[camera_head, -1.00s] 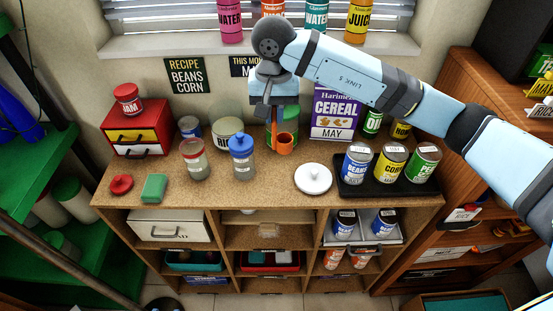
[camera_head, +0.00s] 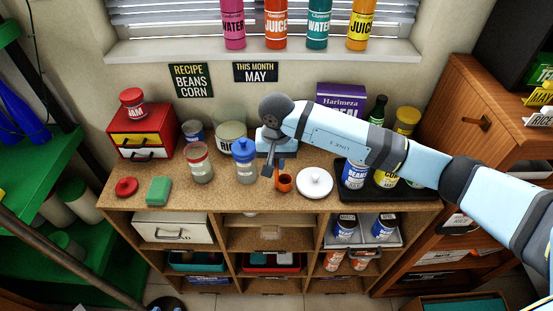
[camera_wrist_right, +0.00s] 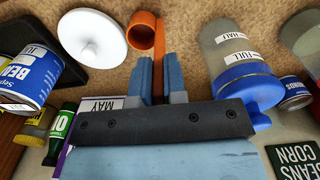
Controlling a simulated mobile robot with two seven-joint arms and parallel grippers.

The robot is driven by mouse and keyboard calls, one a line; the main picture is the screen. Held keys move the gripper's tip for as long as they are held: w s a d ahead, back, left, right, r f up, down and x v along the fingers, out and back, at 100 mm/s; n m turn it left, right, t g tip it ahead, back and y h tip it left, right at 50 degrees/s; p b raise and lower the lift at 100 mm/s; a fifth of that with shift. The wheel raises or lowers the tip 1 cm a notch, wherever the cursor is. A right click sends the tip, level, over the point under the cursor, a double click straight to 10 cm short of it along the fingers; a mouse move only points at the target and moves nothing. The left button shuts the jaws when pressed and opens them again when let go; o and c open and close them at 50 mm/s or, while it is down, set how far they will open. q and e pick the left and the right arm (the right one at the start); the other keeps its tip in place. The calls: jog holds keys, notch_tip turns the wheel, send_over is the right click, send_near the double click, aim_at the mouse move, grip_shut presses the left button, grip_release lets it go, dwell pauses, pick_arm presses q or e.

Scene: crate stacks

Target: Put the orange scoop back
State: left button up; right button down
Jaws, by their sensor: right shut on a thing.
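The orange scoop (camera_head: 284,184) is in my right gripper (camera_head: 273,168), low over the front part of the wooden counter top. In the right wrist view the scoop's round cup (camera_wrist_right: 141,34) is beyond the fingertips, and its handle runs back between the two fingers (camera_wrist_right: 158,75). The gripper is shut on the handle. I cannot tell whether the cup touches the counter. A blue-lidded jar (camera_head: 245,172) stands just left of the scoop. A white round lid with a knob (camera_head: 314,183) lies just right of it. My left gripper is not in view.
A black tray with cans (camera_head: 355,174) stands at the right, partly behind my arm. A red-lidded jar (camera_head: 199,165), a green sponge (camera_head: 158,190) and a red lid (camera_head: 126,187) are at the left. A purple cereal box (camera_head: 340,98) stands at the back.

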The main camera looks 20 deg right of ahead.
jog(key=shift+f, duration=0.1)
jog(key=c, duration=1.6)
grip_release()
jog(key=o, duration=0.4)
